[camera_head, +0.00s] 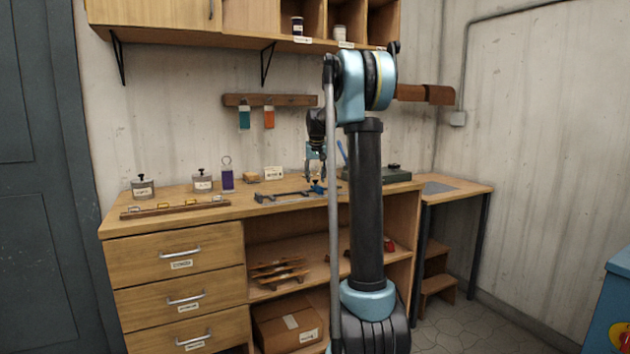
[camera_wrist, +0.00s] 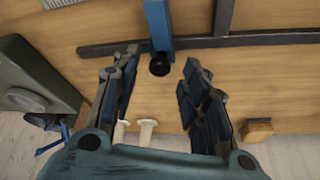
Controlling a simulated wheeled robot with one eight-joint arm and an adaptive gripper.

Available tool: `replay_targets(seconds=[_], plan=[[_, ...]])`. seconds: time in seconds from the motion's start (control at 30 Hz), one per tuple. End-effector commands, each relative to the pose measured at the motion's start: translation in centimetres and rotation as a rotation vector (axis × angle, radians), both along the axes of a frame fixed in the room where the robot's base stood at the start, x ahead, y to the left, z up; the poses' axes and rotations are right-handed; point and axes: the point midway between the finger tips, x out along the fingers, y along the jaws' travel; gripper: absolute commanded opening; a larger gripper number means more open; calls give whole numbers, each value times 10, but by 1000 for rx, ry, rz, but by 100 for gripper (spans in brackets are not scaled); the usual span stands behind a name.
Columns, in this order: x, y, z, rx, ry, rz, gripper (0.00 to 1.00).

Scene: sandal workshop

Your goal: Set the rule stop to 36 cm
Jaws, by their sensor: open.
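A dark rail (camera_wrist: 250,40) lies along the wooden bench. In the wrist view a blue slide piece (camera_wrist: 158,22) crosses it and ends in a round black knob (camera_wrist: 159,65); I take this for the rule stop. No scale figures are readable, so its setting cannot be told. My gripper (camera_wrist: 157,75) is open, its fingers apart on both sides of the knob and not visibly touching it. In the head view my gripper (camera_head: 316,178) hangs low over the bench by the blue piece (camera_head: 318,188), partly behind my arm.
A dark green box (camera_wrist: 30,85) stands close left of my fingers in the wrist view, and right of them in the head view (camera_head: 385,174). Two cream pegs (camera_wrist: 146,131) and a wooden block (camera_wrist: 257,130) are near. A wooden strip (camera_head: 175,208) lies at the left front edge.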

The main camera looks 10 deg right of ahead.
Motion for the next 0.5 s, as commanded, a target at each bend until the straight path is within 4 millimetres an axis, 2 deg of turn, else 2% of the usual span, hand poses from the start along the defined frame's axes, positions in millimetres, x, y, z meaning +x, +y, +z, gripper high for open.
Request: replay_targets(seconds=[0.2, 0.47, 0.5], plan=[[5, 0, -11, 0, 0, 0, 41], [5, 0, -11, 0, 0, 0, 41], [5, 0, -11, 0, 0, 0, 32]])
